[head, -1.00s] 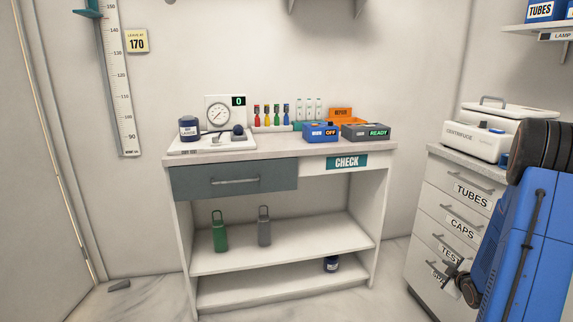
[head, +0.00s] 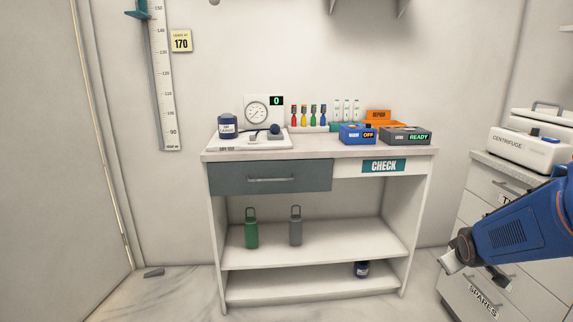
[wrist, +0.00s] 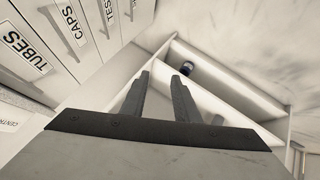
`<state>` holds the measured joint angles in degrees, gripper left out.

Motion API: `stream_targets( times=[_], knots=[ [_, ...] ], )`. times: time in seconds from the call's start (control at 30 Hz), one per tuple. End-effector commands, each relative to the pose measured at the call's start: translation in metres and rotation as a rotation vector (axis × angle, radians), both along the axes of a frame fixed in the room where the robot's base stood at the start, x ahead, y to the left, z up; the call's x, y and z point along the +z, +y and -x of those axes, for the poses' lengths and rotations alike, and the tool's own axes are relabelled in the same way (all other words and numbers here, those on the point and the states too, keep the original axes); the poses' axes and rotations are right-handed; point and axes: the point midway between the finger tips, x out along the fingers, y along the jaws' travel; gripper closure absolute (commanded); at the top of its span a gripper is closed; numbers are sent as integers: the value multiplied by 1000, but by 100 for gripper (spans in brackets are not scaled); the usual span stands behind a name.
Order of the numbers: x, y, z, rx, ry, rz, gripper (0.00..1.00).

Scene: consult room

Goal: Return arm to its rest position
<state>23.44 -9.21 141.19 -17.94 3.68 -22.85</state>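My arm (head: 505,230) is blue and reaches in from the right edge of the head view, in front of the drawer cabinet. Its end hangs low beside the desk's right side. In the wrist view my gripper (wrist: 161,77) has its two dark fingers apart with nothing between them. In the head view the fingers are hard to make out.
The desk (head: 225,180) with the CHECK label stands ahead, bearing a scale, vials and boxes. A green bottle (head: 251,230) and a grey bottle (head: 295,226) stand on its shelf. The drawer cabinet (head: 455,283) with a centrifuge (head: 520,147) is close to my arm.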

Motion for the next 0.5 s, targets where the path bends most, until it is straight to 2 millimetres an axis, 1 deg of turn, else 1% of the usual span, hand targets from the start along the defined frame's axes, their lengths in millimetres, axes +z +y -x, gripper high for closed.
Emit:
stream_targets(
  times=[0.03, 0.2, 0.37, 0.5],
  knots=[
    [9, 14, 8, -8, 2, -17, 72],
    [28, 54, 42, -53, 30, -94, 72],
    [41, 91, 79, -91, 60, -171, 72],
    [50, 122, 114, -117, 91, -239, 72]
  ],
)
